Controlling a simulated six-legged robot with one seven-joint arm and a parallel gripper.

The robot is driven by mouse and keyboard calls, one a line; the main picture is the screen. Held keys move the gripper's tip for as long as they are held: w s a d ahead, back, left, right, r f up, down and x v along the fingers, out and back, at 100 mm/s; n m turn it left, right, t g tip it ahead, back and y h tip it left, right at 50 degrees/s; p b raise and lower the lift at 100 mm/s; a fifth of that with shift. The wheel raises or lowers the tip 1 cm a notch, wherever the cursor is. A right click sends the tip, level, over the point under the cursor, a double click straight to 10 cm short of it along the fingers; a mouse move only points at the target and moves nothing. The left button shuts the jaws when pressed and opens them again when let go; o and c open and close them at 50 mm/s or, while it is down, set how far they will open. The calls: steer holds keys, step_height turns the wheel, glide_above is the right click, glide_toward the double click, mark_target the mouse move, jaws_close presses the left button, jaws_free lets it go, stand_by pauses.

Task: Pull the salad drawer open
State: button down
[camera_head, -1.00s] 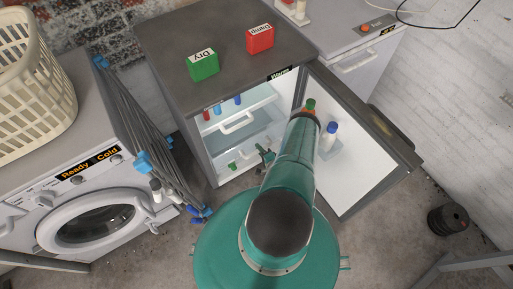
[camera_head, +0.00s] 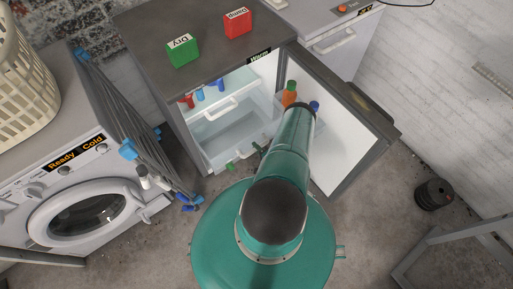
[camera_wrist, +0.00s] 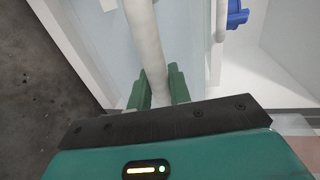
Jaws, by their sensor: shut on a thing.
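The small fridge stands with its door (camera_head: 342,130) swung open to the right. The salad drawer (camera_head: 232,135) is the pale, see-through box low inside it, and its open top shows. It seems to stand somewhat out, but how far is hard to judge. My gripper (camera_head: 244,157) is at the drawer's front, low in the fridge opening. In the wrist view my gripper (camera_wrist: 160,88) has its green fingers on both sides of the white handle bar (camera_wrist: 148,45) and is shut on it. My arm hides part of the door side.
A higher white handle (camera_head: 220,108) and small coloured items are above the drawer. An orange bottle (camera_head: 290,94) and a blue-capped bottle (camera_head: 314,106) stand in the door. A folded drying rack (camera_head: 125,115) and washing machine (camera_head: 75,205) are left. A black weight (camera_head: 433,194) lies right.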

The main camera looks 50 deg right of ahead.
steer(key=shift+d, duration=0.1)
steer(key=c, duration=1.3)
jaws_free()
steer(key=shift+c, duration=0.2)
steer(key=shift+s, duration=0.1)
steer(key=v, duration=1.3)
steer(key=shift+s+a, duration=0.25)
steer(key=shift+s, duration=0.05)
steer(key=shift+r, duration=0.1)
